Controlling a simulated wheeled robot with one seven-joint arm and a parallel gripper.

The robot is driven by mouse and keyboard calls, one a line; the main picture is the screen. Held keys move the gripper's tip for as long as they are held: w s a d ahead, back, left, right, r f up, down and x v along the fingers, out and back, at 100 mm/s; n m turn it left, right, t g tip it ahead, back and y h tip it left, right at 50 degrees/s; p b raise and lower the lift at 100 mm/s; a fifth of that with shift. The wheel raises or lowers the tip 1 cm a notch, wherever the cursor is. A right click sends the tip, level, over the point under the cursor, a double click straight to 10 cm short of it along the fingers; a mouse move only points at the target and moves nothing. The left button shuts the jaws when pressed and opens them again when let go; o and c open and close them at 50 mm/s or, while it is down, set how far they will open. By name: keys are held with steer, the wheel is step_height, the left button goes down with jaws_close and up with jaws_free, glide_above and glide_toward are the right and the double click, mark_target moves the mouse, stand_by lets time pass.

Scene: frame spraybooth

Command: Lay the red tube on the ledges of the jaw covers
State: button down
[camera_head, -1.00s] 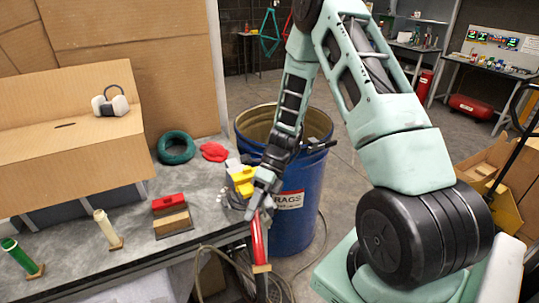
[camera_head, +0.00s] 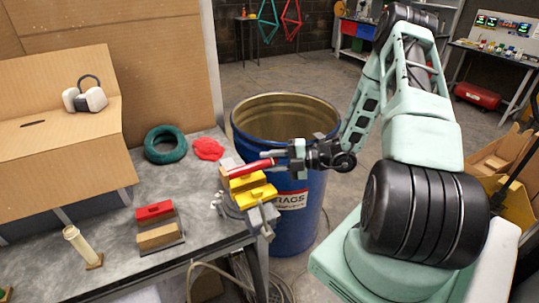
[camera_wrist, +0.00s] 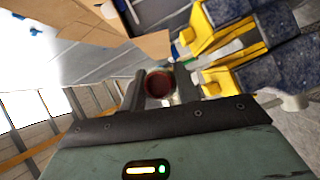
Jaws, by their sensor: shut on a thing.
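My gripper (camera_head: 272,161) is shut on the red tube (camera_head: 250,169) at its right end. The tube points left, roughly level, with a pale left end. In the wrist view its round end (camera_wrist: 158,84) shows between the fingers. The vise's two yellow jaw covers (camera_head: 258,193) are at the bench's right corner, with a gap between them. In the head view the tube overlaps the far edge of the far cover. In the wrist view the covers (camera_wrist: 236,60) lie to the right of the tube, apart from it. I cannot tell the tube's height over the ledges.
The blue rags drum (camera_head: 300,215) stands behind and below my gripper. On the bench are a green ring (camera_head: 165,145), a red rag (camera_head: 208,149), a red-and-tan block (camera_head: 157,225) and a pale upright tube (camera_head: 80,243). The bench middle is clear.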

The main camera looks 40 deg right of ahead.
steer(key=shift+w+d+f, duration=0.1)
steer(key=shift+w+d, duration=0.05)
steer(key=shift+p, duration=0.4)
step_height(320, 180, down, 5)
steer(key=b, duration=0.2)
steer(key=shift+r+b, duration=0.2)
steer(key=shift+b, duration=0.2)
steer(key=shift+d+p, duration=0.25)
steer(key=shift+p, duration=0.05)
stand_by(1.1)
